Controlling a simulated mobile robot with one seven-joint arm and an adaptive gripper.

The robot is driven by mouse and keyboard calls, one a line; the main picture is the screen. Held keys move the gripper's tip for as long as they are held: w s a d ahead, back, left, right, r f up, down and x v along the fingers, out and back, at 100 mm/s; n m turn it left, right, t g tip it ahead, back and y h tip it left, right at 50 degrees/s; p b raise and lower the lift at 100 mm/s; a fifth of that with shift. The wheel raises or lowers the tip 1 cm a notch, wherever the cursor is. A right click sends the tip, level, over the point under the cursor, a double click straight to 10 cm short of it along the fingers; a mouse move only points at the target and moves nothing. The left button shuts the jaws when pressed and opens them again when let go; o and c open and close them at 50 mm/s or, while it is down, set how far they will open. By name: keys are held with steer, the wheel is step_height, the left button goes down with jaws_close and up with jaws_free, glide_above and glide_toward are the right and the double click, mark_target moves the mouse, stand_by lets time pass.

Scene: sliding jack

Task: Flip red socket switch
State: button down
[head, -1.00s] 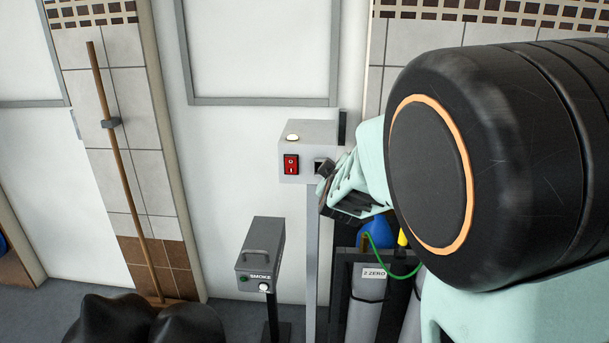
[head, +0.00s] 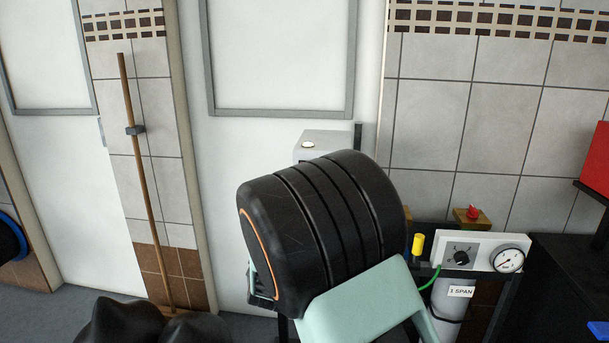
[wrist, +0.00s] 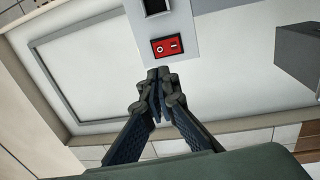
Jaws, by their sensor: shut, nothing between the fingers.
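The red socket switch (wrist: 167,46) is a red rocker marked with a circle and a bar, on the face of a light grey box (wrist: 188,17). In the wrist view it lies just beyond my gripper's fingertips (wrist: 158,75). The fingers are shut with nothing between them, and I cannot tell whether they touch the box. A dark socket shows beside the switch at the top edge. In the head view only the top of the box (head: 325,139) with a round white button shows. My arm hides the switch and most of my gripper there.
A grey smoke unit (wrist: 298,55) is at the right of the wrist view. In the head view, a panel with a knob and gauge (head: 481,252) stands right of my arm. A wooden pole (head: 137,170) leans at the wall on the left.

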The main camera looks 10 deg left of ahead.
steer(key=w+r, duration=0.1)
steer(key=w, duration=1.3)
steer(key=shift+d+r, duration=0.25)
steer(key=shift+r, duration=0.15)
steer(key=shift+w+r+p, duration=0.1)
steer(key=shift+w+p, duration=0.2)
steer(key=shift+p, duration=0.05)
steer(key=shift+s+d, duration=0.1)
